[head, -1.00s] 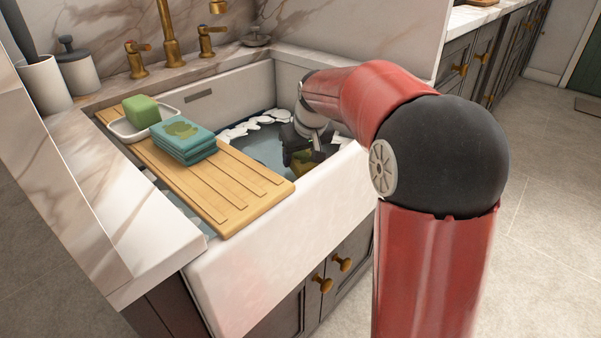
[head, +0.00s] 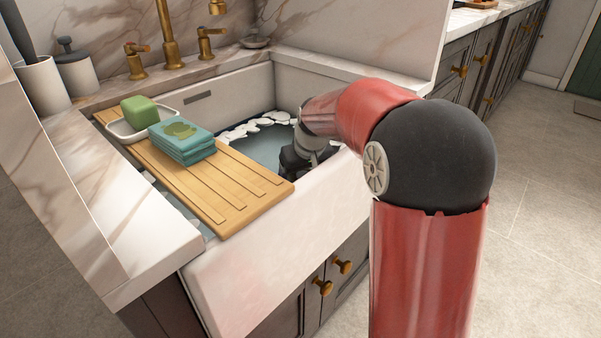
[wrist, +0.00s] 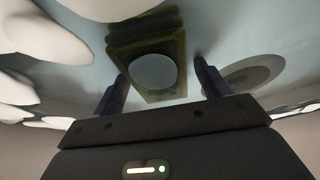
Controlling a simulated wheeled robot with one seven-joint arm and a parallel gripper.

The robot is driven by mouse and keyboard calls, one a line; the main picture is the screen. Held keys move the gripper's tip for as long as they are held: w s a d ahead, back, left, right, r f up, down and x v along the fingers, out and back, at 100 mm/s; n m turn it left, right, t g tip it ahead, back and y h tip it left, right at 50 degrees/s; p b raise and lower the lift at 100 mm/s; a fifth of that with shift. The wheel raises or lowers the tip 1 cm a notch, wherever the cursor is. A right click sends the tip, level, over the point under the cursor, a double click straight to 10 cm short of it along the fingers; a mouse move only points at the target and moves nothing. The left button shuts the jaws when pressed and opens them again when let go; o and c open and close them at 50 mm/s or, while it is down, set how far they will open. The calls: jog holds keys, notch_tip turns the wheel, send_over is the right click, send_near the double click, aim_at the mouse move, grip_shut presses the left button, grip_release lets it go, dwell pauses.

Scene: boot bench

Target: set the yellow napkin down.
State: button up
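The yellow napkin (wrist: 118,47) is a folded, olive-yellow square with a pale round patch in its middle. In the wrist view it lies flat against the pale blue sink floor. My gripper (wrist: 160,70) has its two dark fingers spread apart, one on each side of the napkin's near end. A gap shows between the napkin and the right finger; contact at the left finger is hard to tell. In the head view my gripper (head: 298,160) is low inside the sink (head: 290,215), its fingers and the napkin hidden behind the front wall.
White foam lumps (wrist: 45,30) line the basin. A round drain (wrist: 250,76) lies right of the napkin. A wooden board (head: 225,185) spans the sink's left side, carrying a teal folded stack (head: 182,150) and a green sponge (head: 140,109) in a white dish. A brass faucet (head: 170,40) stands behind.

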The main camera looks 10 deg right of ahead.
jog(key=shift+p+v, duration=0.45)
jog(key=shift+v, duration=3.45)
